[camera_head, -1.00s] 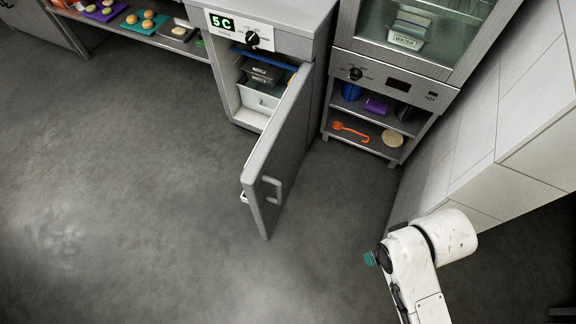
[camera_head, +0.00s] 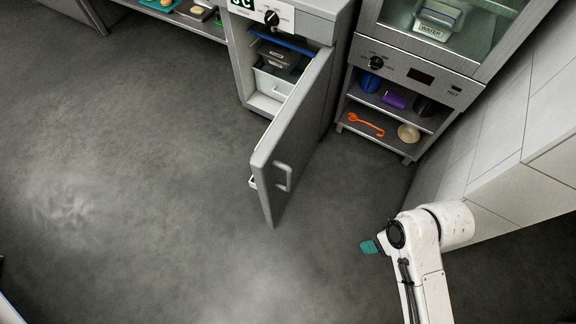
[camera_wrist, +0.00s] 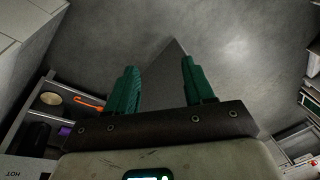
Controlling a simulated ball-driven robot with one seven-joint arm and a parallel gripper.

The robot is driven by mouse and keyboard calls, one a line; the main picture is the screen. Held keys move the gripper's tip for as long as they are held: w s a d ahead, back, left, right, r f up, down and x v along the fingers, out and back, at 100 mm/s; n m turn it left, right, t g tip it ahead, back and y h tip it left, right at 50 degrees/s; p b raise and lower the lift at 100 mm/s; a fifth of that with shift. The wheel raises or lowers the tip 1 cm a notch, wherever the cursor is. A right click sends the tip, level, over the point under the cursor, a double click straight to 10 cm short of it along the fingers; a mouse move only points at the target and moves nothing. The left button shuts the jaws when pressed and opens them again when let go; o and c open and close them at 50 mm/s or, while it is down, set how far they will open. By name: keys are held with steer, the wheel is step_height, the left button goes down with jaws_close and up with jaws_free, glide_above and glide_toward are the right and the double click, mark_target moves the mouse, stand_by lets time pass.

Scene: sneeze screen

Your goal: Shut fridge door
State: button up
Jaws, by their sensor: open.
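The fridge (camera_head: 334,12) stands at the top middle of the head view, with a dial on its front. Containers show inside. My gripper (camera_head: 370,247) is to the right of the door's free edge, apart from it, with floor between. In the wrist view my gripper (camera_wrist: 159,85) shows two green fingers spread apart with nothing between them. A grey pointed panel, probably the door, shows beyond the fingers, partly hidden by my gripper.
A heated cabinet (camera_head: 419,75) with lower shelves stands right of the fridge, holding an orange ladle (camera_head: 361,124) and a bowl (camera_head: 408,133). A white tiled wall (camera_head: 500,120) runs along the right. The floor (camera_head: 130,210) left of the door is clear.

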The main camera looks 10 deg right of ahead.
steer(key=w+a+f+n+y+b, duration=0.1)
steer(key=f, duration=0.1)
steer(key=w+a+f+n+y+b, duration=0.1)
steer(key=w+f, duration=0.1)
steer(key=f, duration=0.1)
steer(key=w+a+f+n+y+b, duration=0.1)
steer(key=w+f+b, duration=0.1)
steer(key=f, duration=0.1)
steer(key=shift+t+y, duration=0.3)
steer(key=shift+t, duration=0.1)
steer(key=shift+c, duration=0.9)
steer(key=n+t+y+b, duration=0.7)
steer(key=y+b, duration=0.3)
glide_toward(289, 178)
steer(key=x, duration=0.3)
steer(key=f+x, duration=0.1)
steer(key=x, duration=0.6)
steer(key=shift+w+d+f, duration=0.1)
steer(key=shift+w+f, duration=0.2)
steer(key=shift+w, duration=0.1)
steer(key=shift+c, duration=0.5)
jaws_close()
